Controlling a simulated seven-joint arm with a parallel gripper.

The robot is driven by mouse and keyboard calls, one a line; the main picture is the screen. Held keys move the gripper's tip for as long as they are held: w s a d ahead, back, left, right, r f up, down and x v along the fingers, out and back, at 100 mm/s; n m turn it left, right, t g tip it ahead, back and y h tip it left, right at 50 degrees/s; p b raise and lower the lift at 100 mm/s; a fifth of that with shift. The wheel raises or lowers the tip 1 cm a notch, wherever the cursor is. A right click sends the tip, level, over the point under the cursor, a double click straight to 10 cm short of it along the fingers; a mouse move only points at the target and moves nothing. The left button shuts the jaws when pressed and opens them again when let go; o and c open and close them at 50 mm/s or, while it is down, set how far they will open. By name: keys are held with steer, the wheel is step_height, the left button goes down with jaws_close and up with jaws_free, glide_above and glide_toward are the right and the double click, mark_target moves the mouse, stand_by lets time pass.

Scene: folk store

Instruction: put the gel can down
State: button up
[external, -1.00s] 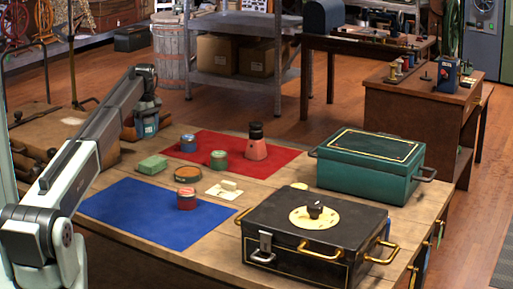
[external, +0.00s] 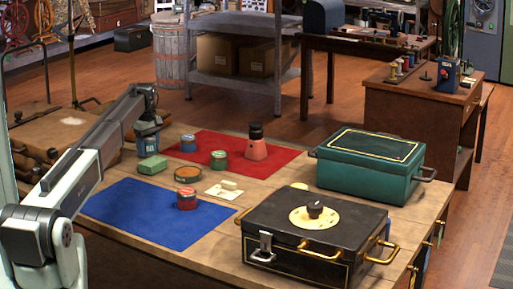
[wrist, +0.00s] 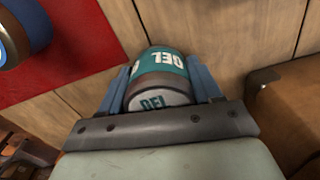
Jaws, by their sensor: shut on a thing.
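The gel can (external: 148,148) has a teal label with white "GEL" lettering and a grey-brown body. It is at the far left of the wooden table (external: 285,179), left of the red mat. In the wrist view the can (wrist: 165,68) sits between the two blue fingers of my gripper (wrist: 162,88), which is shut on it. In the external view my gripper (external: 146,125) is above the table with the can below it. The can looks low, at or very near the tabletop; I cannot tell whether its base touches.
A blue-labelled can (external: 188,144) stands on the red mat (external: 286,165) to the right. A brown case (external: 62,135) is at left.

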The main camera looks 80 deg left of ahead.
mark_target(148, 136)
steer(key=o, duration=1.2)
steer(key=shift+c, duration=0.2)
steer(key=shift+r, duration=0.1)
step_height(148, 136, up, 12)
steer(key=shift+o, duration=0.2)
